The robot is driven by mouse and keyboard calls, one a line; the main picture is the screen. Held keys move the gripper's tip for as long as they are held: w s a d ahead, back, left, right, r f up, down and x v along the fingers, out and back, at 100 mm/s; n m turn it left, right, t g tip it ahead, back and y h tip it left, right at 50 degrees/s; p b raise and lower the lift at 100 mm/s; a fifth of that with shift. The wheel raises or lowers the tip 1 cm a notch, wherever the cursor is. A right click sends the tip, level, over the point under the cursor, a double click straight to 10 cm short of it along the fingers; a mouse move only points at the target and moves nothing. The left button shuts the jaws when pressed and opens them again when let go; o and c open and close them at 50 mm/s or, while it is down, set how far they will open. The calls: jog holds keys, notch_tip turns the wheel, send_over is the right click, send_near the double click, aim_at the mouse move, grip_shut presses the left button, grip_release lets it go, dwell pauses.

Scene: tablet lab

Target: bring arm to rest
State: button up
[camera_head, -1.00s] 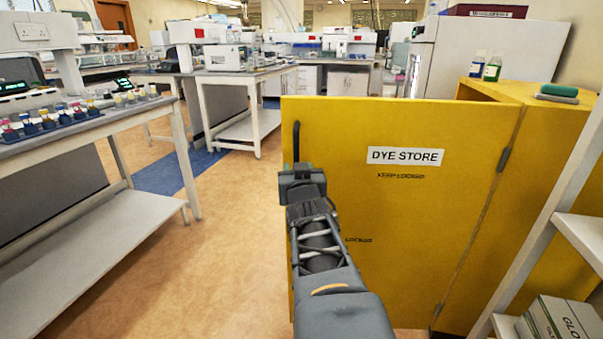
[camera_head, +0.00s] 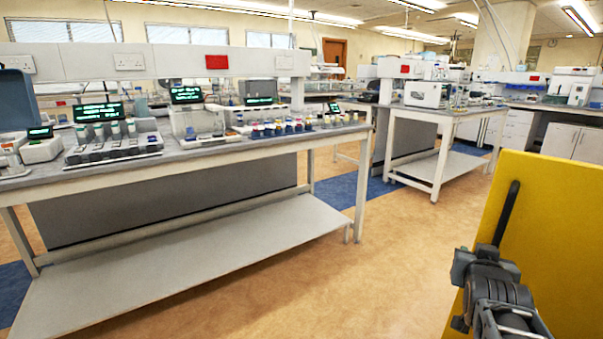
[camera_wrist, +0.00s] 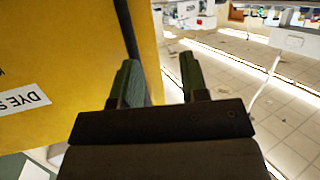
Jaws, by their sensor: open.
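My gripper (camera_head: 487,262) is at the right of the head view, by the black bar handle (camera_head: 507,212) of the yellow cabinet door (camera_head: 558,205). In the wrist view its two fingers (camera_wrist: 160,82) stand apart, with no object clearly held between them. The handle (camera_wrist: 126,28) runs down close to the left finger. I cannot tell whether they touch. The door's face and part of its DYE STORE label (camera_wrist: 22,100) fill the left of the wrist view. Most of my arm and the rest of the cabinet are outside the head view.
A long grey-topped bench (camera_head: 215,160) with dye bottles (camera_head: 290,127) and instruments stands at the left, with a low shelf (camera_head: 200,265). A second bench (camera_head: 450,112) stands farther back. Tan floor (camera_head: 385,265) lies clear between the bench and the door.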

jog(key=a+f+n+g+y+p, duration=0.1)
jog(key=a+f+n+g+y, duration=0.2)
jog(key=a, duration=0.5)
jog(key=a+f+n+g+y+p, duration=0.1)
jog(key=a+f+n+g+y, duration=0.15)
jog(key=a+f+y, duration=0.45)
jog(key=s+a+f+n+g+h+b, duration=0.1)
jog(key=s+a+f+g+h+b, duration=0.1)
jog(key=s+a+f+g+b, duration=0.4)
notch_tip(320, 180, up, 34)
jog(key=a+t+p, duration=0.1)
jog(key=t+p, duration=0.2)
jog(key=p, duration=3.2)
jog(key=shift+s+a+f+y, duration=0.25)
jog(key=shift+s+a+y, duration=0.05)
jog(key=shift+s+a, duration=0.15)
jog(key=shift+f, duration=0.1)
jog(key=shift+d, duration=0.15)
